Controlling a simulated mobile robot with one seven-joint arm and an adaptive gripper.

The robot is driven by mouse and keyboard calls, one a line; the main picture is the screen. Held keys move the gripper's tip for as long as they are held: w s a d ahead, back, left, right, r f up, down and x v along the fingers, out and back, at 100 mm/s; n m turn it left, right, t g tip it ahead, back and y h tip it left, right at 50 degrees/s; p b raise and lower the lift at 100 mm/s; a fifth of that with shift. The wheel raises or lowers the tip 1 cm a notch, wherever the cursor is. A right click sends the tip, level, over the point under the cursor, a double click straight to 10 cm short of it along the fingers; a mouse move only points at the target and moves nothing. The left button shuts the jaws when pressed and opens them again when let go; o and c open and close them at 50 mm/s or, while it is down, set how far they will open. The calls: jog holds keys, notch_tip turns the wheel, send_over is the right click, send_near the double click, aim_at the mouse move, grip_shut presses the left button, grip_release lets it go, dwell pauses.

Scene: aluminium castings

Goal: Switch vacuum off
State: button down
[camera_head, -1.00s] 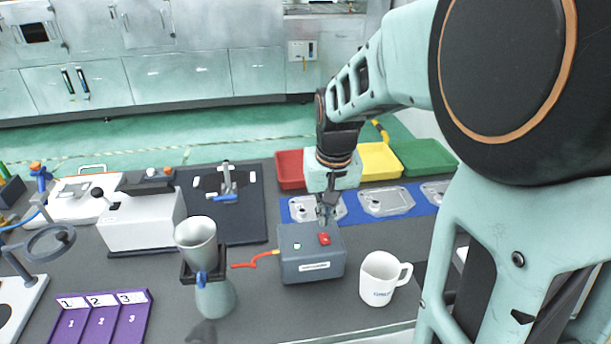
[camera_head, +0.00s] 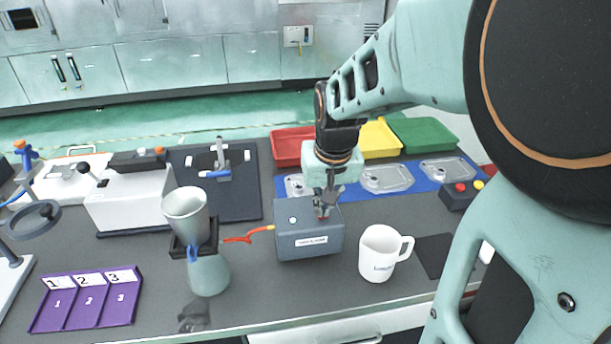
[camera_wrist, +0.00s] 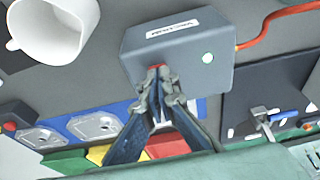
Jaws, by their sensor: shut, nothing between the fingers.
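The vacuum box (camera_head: 309,242) is a grey box with a white label on its front, standing on the dark bench. A red hose leaves its left side. In the wrist view the box (camera_wrist: 180,45) shows a lit pale green button (camera_wrist: 208,58) and a bit of red (camera_wrist: 157,67) at my fingertips. My gripper (camera_head: 322,211) is shut and empty, pointing down at the right part of the box top. Its fingers (camera_wrist: 160,80) hide most of the red switch, and I cannot tell whether they touch it.
A white mug (camera_head: 380,262) stands just right of the box. A funnel on a flask (camera_head: 208,270) stands to the left. Behind are a blue mat (camera_head: 428,193) with metal castings and red, yellow and green trays (camera_head: 424,135). A purple numbered tray (camera_head: 88,300) lies at front left.

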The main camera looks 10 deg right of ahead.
jog(key=shift+s+f+b, duration=0.35)
jog(key=shift+f+b, duration=0.15)
jog(key=shift+b, duration=0.05)
jog(key=shift+s+f, duration=0.15)
jog(key=shift+s, duration=0.2)
jog(key=shift+f, duration=0.1)
